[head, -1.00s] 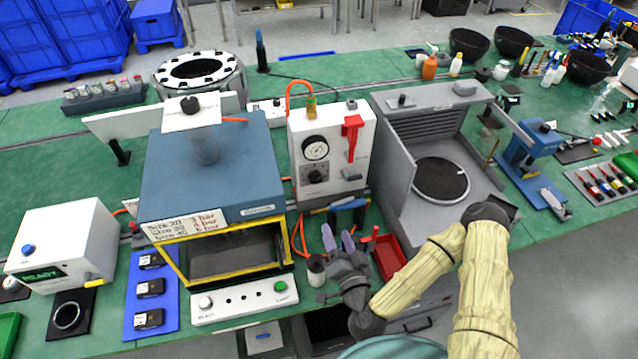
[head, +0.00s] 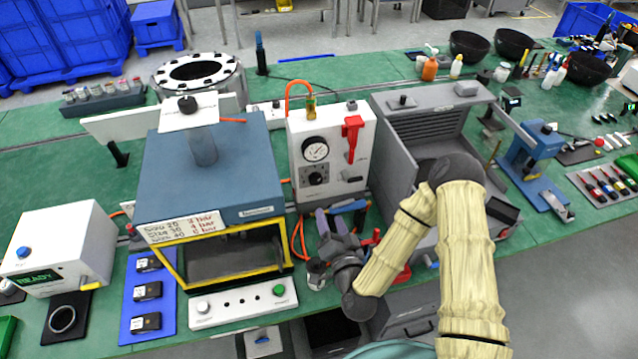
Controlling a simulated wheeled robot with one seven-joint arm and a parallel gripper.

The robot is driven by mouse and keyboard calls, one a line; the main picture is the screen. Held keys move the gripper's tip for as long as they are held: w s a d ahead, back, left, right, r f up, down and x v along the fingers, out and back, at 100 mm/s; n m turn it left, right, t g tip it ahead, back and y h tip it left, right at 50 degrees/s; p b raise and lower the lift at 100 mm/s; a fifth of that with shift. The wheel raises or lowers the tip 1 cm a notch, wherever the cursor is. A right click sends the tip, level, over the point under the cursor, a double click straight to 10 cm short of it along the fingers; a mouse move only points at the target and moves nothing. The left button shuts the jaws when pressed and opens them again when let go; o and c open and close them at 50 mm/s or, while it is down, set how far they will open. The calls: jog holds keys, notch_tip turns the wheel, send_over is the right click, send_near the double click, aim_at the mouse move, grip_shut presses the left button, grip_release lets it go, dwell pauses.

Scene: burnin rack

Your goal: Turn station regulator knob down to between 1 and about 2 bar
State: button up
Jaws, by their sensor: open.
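The station regulator is a white box (head: 345,125) with a round pressure gauge (head: 315,150) on its front and a black knob (head: 316,178) just below the gauge. The gauge needle is too small to read. A red lever (head: 352,136) sits on the right of the box. My gripper (head: 329,221) is open, with purple-grey fingers pointing up toward the knob. It is below and slightly right of the knob, apart from it, and appears empty.
A blue press (head: 205,165) with a yellow-framed opening stands left of the regulator. A grey booth (head: 395,150) stands on its right. An orange hose (head: 298,235) hangs beside the regulator.

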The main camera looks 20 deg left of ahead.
aim_at(317, 181)
jog(key=p+x, duration=0.3)
jog(key=x, duration=0.9)
jog(key=shift+w, duration=0.15)
jog(key=c, duration=1)
